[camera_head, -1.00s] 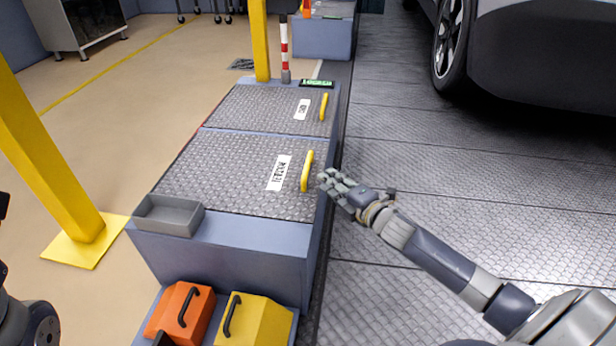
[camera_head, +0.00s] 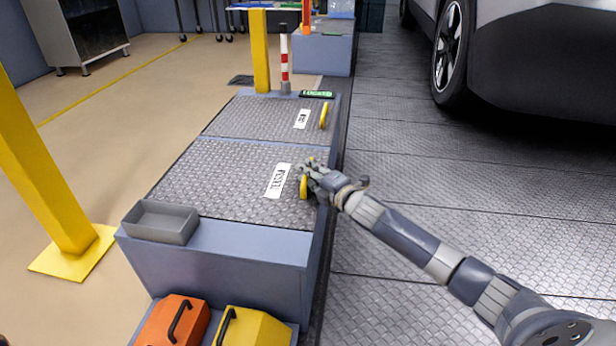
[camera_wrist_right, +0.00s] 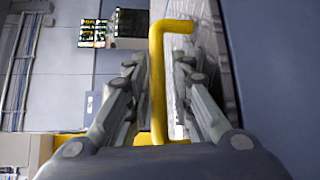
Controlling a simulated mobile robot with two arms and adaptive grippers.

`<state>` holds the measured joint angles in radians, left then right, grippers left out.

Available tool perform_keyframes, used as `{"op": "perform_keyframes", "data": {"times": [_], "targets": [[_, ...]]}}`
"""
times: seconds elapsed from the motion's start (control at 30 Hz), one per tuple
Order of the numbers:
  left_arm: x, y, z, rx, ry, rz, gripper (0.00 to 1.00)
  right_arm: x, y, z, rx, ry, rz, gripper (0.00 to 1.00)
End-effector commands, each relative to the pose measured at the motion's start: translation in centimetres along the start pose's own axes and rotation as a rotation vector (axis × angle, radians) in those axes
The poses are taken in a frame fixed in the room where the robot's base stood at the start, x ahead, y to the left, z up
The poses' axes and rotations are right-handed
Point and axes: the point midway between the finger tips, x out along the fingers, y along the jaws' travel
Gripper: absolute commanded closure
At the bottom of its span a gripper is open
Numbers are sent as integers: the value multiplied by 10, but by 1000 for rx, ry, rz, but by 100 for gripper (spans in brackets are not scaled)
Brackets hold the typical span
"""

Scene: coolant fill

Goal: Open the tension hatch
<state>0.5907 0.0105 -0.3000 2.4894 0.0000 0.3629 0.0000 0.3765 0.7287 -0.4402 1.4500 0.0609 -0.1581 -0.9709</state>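The nearer hatch (camera_head: 225,180) is a closed grey tread-plate lid on a blue-grey bench. Its white label (camera_head: 277,181) seems to read TENSION, but it is small. A yellow bar handle (camera_head: 304,188) stands near the lid's right edge. My right gripper (camera_head: 310,171) is at this handle and partly hides it. In the right wrist view the handle (camera_wrist_right: 158,90) runs between the two fingers of my right gripper (camera_wrist_right: 158,62). The fingers are apart, with a gap on each side of the bar. My left gripper is out of view.
A second closed hatch (camera_head: 255,117) with a yellow handle (camera_head: 323,116) lies behind. A grey tray (camera_head: 160,222) sits at the bench's front left corner. Orange (camera_head: 172,325) and yellow (camera_head: 250,330) boxes stand in front. Open floor lies right of the bench, towards a car (camera_head: 540,50).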

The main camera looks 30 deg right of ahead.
Motion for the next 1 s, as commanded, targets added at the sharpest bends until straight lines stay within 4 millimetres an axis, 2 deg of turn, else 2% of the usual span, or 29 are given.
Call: {"op": "perform_keyframes", "data": {"times": [0.4,0.43,0.5,0.53,0.93,1.0], "targets": [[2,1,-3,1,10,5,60,6,1,0,0,0,0,79],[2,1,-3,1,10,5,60,6,1,0,0,0,0,81],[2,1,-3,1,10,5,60,6,1,0,0,0,0,97],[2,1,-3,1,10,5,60,6,1,0,0,0,0,100],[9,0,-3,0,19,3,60,6,7,1,-7,0,-7,100],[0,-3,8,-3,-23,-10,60,6,12,1,-12,0,-11,100]]}}
